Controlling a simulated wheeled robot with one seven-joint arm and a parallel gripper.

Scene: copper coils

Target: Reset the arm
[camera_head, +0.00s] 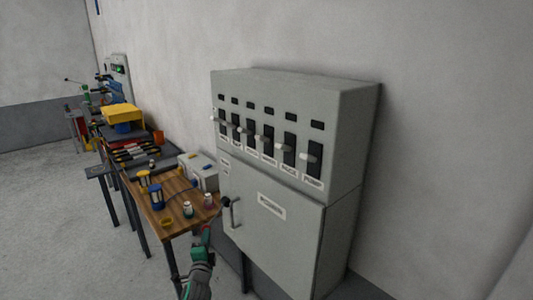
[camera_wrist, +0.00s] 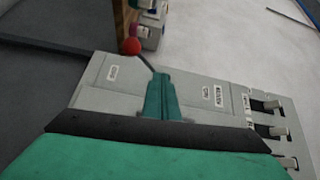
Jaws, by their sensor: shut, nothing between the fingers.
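My gripper (camera_head: 203,243) is low in the head view, in front of the left edge of the grey cabinet (camera_head: 270,235). In the wrist view my green gripper fingers (camera_wrist: 160,82) are together and empty, with the grey cabinet (camera_wrist: 95,90) behind them. A red ball on a dark rod (camera_wrist: 131,46) shows just beyond the fingertips. I cannot tell whether the fingers touch the rod. In the head view a small red part (camera_head: 206,232) lies close by my gripper.
The cabinet has a row of switches (camera_head: 268,147) and a door handle (camera_head: 232,213). A wooden table (camera_head: 178,222) with several coils stands left of it, with a white box (camera_head: 205,177) at its back. Open floor (camera_head: 50,200) lies farther left.

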